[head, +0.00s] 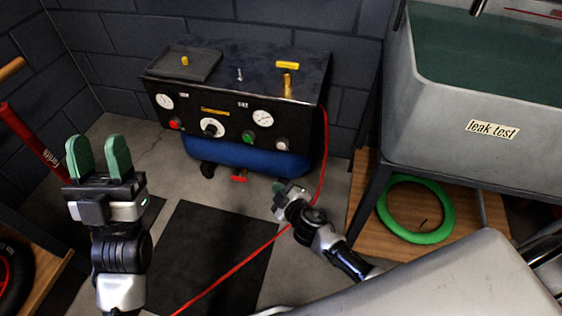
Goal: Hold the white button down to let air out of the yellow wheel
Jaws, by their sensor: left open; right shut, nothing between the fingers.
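The white button (282,144) is at the right end of the black front panel of the compressor (236,110), right of a green button. My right gripper (281,188) is shut and empty. In the picture it lies below the white button, apart from it, near the red hose. My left gripper (98,146) is open and empty, its green fingers pointing up, well left of the panel's buttons. I see no yellow wheel in this view.
A red hose (323,160) runs from the compressor down across the floor and black mat (217,255). A red knob (239,178) sits low in front. A leak test sink (440,125) stands right, above a green ring (432,237). A red pump (35,145) leans left.

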